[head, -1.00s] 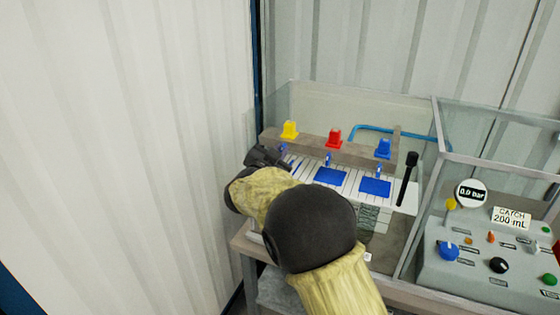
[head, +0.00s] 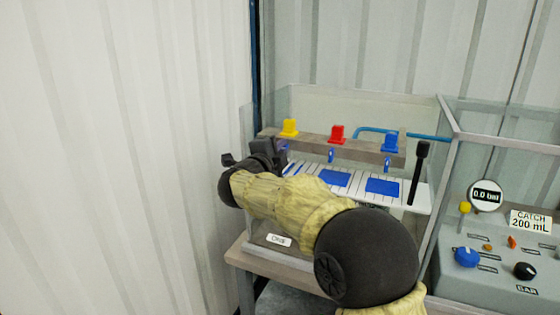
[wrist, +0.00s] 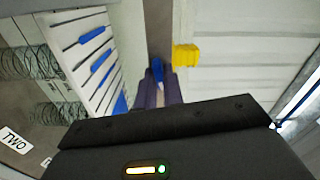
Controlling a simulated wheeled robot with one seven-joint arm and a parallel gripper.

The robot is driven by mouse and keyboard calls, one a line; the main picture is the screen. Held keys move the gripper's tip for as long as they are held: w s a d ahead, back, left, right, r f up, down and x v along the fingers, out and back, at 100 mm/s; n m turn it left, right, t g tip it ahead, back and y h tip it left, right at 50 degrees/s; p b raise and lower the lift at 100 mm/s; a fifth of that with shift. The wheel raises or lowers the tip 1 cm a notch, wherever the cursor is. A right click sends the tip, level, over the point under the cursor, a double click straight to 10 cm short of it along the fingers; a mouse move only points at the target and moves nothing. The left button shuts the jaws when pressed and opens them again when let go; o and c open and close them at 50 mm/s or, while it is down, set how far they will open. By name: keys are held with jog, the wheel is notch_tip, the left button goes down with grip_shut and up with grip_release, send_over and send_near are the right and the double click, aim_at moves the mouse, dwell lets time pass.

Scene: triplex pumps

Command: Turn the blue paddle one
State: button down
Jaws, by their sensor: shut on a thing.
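Three blue paddles hang under a grey-brown beam, one below each coloured cap. The leftmost paddle, under the yellow cap (head: 289,127), is mostly hidden by my gripper (head: 281,150) in the head view. In the wrist view this blue paddle (wrist: 158,70) stands between the two purple-grey fingertips of my gripper (wrist: 159,88), beside the yellow cap (wrist: 185,55). The gripper is shut on the paddle. The middle paddle (head: 331,156) and the right paddle (head: 387,163) hang free. No writing shows on the paddles.
The red cap (head: 337,134) and blue cap (head: 389,142) stand on the beam (head: 355,151). White slatted covers with blue patches (head: 382,187) lie in front. A black upright lever (head: 418,172) stands at right. Clear panels surround the rig, with a grey control box (head: 490,270) beyond.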

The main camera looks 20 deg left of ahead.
jog(key=shift+f+m+b, duration=0.2)
jog(key=shift+m+b, duration=0.65)
jog(key=shift+m, duration=0.35)
jog(key=c, duration=1.5)
grip_release()
jog(key=shift+r, duration=0.1)
jog(key=shift+s, duration=0.15)
jog(key=s, duration=0.5)
jog(key=s+a+b, duration=0.1)
jog(key=s, duration=1.1)
jog(key=shift+a+b, duration=0.2)
jog(key=shift+b, duration=0.15)
